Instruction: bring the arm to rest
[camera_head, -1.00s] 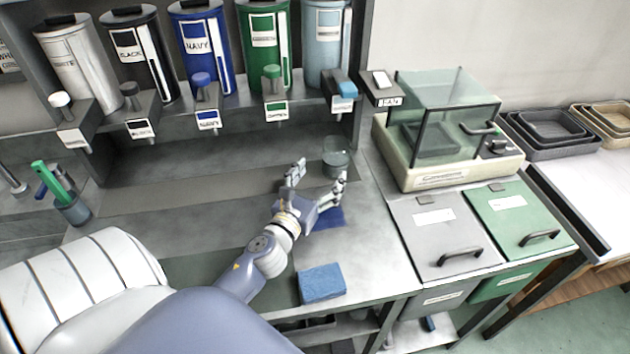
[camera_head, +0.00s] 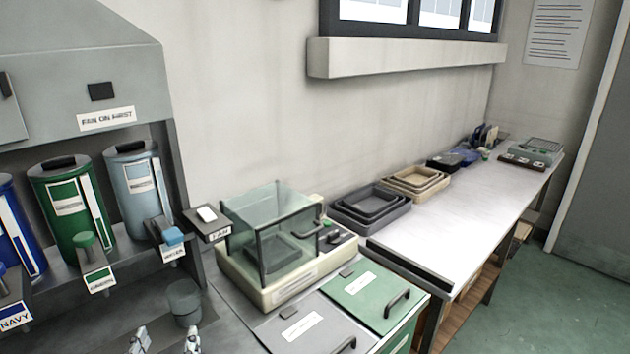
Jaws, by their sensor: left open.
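My left gripper (camera_head: 166,341) shows only by its two fingertips at the bottom edge of the head view. The fingers are apart, with nothing seen between them. The rest of the left arm is below the picture. A small grey-green cup (camera_head: 184,299) stands on the bench just beyond the fingertips, close to the right finger. I cannot tell whether they touch. My right gripper is not in view.
Green (camera_head: 72,210) and pale blue (camera_head: 140,195) canisters stand above the bench. A glass-sided balance box (camera_head: 272,240) is to the right, with grey and green lidded bins before it. Nested trays (camera_head: 370,207) lie on the white table (camera_head: 455,225).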

